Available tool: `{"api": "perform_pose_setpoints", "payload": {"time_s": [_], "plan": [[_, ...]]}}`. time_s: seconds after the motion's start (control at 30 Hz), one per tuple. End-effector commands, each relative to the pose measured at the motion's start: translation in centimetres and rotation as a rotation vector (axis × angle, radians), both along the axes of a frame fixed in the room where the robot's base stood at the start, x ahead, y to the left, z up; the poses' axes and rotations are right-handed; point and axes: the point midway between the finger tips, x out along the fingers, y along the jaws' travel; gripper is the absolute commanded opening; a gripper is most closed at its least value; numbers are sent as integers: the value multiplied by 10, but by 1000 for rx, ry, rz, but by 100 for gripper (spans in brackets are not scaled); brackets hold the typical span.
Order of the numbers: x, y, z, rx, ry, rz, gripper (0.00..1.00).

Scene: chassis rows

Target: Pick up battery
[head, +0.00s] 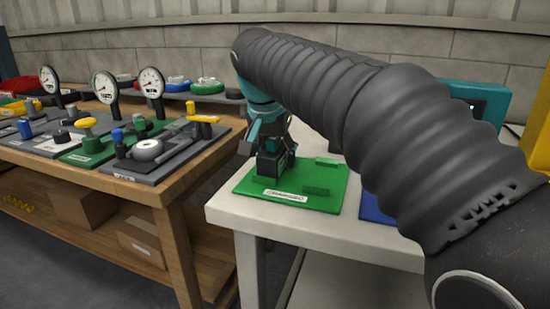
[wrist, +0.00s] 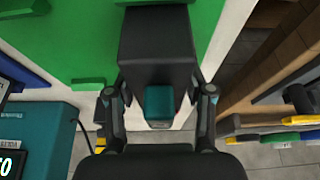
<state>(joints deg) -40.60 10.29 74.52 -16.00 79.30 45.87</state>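The battery looks to be the black block (wrist: 157,45) between my fingers in the wrist view. In the head view the dark block (head: 268,166) stands upright on a green plate (head: 325,178) on the white table. A small teal piece (wrist: 159,100) shows at its near end in the wrist view. My gripper (wrist: 159,82) has one finger on each side of the block, with the fingertips close against its sides. I cannot tell whether they press on it. In the head view my gripper (head: 270,142) is above the plate, and my arm hides part of the table.
Low green raised bars (head: 317,188) are on the plate, and a blue plate (head: 372,208) is beside it. A teal device (head: 478,98) with a screen stands at the back right. A wooden bench (head: 170,185) with gauges and fixtures is on the left, across a gap.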

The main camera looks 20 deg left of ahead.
Motion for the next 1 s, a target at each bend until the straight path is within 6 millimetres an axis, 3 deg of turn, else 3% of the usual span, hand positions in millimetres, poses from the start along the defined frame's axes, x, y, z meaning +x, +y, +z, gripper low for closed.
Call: {"api": "perform_pose_setpoints", "payload": {"time_s": [0.03, 0.17, 0.57, 0.83, 1.0], "plan": [[0, 0, 0, 0, 0, 0, 31], [0, 0, 0, 0, 0, 0, 0], [0, 0, 7, 2, -2, 0, 0], [1, 1, 48, 4, -5, 1, 0], [-6, -36, 64, 4, -4, -5, 0]]}}
